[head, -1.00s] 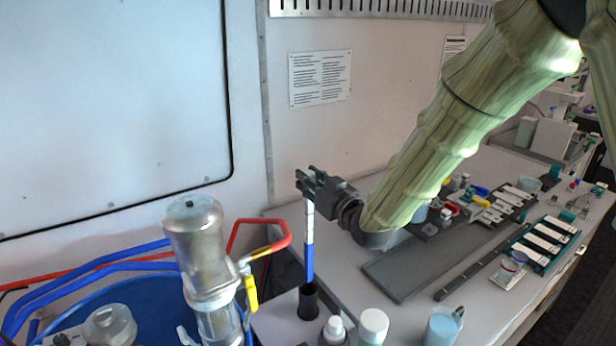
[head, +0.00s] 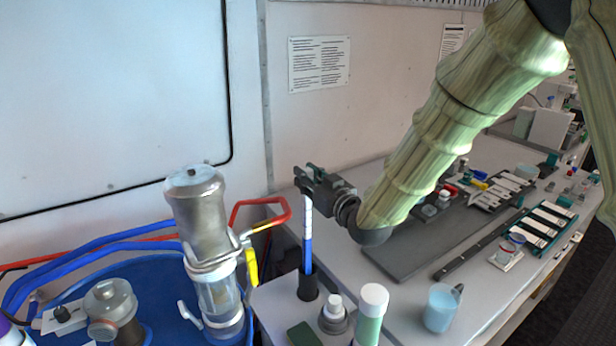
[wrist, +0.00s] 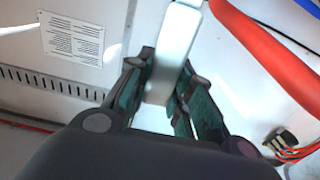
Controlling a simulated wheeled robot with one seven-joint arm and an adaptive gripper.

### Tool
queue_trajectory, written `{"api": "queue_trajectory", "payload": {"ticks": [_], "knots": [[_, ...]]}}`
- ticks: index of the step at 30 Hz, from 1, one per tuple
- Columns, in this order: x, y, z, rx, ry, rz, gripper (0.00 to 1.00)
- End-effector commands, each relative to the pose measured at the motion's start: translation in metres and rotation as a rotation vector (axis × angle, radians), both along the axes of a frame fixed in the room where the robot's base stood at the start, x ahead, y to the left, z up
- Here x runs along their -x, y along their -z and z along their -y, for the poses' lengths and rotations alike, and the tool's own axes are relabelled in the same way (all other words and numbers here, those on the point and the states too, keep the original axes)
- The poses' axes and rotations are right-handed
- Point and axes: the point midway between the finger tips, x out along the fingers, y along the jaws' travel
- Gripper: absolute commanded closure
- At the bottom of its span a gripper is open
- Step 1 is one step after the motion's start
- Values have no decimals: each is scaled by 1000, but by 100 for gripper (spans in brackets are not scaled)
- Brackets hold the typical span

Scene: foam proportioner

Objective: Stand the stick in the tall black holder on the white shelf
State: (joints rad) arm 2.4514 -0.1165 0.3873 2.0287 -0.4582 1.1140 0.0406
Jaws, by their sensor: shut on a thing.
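The stick (head: 307,235), white above and blue below, hangs upright from my gripper (head: 306,182) in the head view. My gripper is shut on its upper part. The stick's lower end meets the mouth of the tall black holder (head: 308,289) and seems to go into it; how deep is hidden. The holder stands on the white shelf (head: 268,301). In the wrist view the pale stick (wrist: 174,50) passes between the fingers of my gripper (wrist: 168,88); the holder does not show there.
A metal-and-glass cylinder (head: 205,240) with a red-yellow handle rises at left. Blue hoses and a blue drum lie further left.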

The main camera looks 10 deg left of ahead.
Motion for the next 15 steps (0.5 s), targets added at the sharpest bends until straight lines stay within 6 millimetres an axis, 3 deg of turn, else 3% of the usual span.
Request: {"api": "queue_trajectory", "payload": {"ticks": [15], "knots": [[0, 34, 0, 0, 0, 0, 100]]}}
